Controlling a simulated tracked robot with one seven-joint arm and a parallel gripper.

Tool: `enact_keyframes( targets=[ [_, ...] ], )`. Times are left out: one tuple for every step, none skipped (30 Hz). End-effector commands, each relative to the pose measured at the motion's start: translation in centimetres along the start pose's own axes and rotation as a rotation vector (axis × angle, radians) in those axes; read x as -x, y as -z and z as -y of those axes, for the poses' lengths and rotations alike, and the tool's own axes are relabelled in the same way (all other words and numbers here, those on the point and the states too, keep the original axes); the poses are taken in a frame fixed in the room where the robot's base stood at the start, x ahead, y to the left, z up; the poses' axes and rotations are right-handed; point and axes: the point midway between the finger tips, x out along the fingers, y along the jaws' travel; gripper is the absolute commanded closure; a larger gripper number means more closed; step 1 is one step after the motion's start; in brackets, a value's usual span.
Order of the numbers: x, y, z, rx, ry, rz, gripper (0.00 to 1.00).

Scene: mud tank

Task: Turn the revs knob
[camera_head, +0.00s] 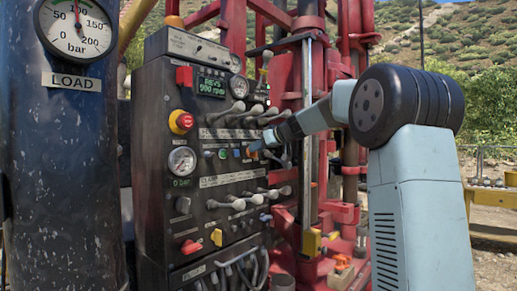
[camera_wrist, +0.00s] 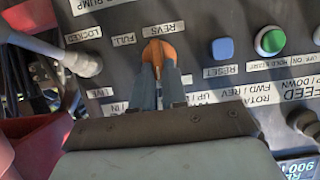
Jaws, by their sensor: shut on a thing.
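The orange revs knob (camera_wrist: 158,50) sits on the grey control panel under the upside-down REVS and FULL labels in the wrist view. My gripper (camera_wrist: 160,76) is shut on the knob, with its two blue-grey fingers at either side of it. In the head view my gripper (camera_head: 262,146) reaches from the right to the middle of the panel, and the knob is mostly hidden there by the fingers. A green display (camera_head: 211,87) on the panel reads about 900 rpm.
The control panel (camera_head: 150,100) carries several grey levers (camera_head: 238,203), a red-and-yellow stop button (camera_head: 181,121) and a pressure gauge (camera_head: 182,161). In the wrist view a blue reset button (camera_wrist: 223,48) and a green button (camera_wrist: 271,42) are right of the knob, and a grey lever (camera_wrist: 84,63) is left.

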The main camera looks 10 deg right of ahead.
Motion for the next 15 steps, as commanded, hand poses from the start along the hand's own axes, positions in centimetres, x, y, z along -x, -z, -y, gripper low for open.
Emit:
enact_keyframes(
  targets=[
    [-0.05, -0.11, -0.08, -0.001, -0.001, 0.001, 1.0],
    [-0.06, -0.12, -0.09, -0.001, -0.001, 0.001, 1.0],
    [-0.06, -0.12, -0.09, -0.001, -0.001, 0.001, 1.0],
    [-0.06, -0.12, -0.09, -0.001, -0.001, 0.001, 1.0],
    [-0.06, -0.13, -0.09, -0.001, -0.001, 0.001, 1.0],
    [0.26, -0.26, -0.6, -0.003, -0.003, 0.001, 1.0],
    [0.15, -0.23, -0.45, -0.003, -0.002, 0.001, 1.0],
    [0.11, -0.22, -0.39, -0.003, -0.002, 0.001, 1.0],
    [0.07, -0.21, -0.35, -0.005, -0.001, 0.001, 1.0],
    [0.05, -0.2, -0.35, -0.008, -0.001, 0.001, 1.0],
    [0.04, -0.2, -0.34, -0.012, 0.001, 0.002, 1.0],
    [0.02, -0.21, -0.36, -0.019, 0.004, 0.002, 1.0],
    [0.01, -0.21, -0.36, -0.027, 0.007, 0.002, 1.0],
    [0.0, -0.21, -0.38, -0.036, 0.011, 0.002, 1.0],
    [-0.02, -0.21, -0.41, -0.049, 0.017, 0.002, 1.0]
  ],
)
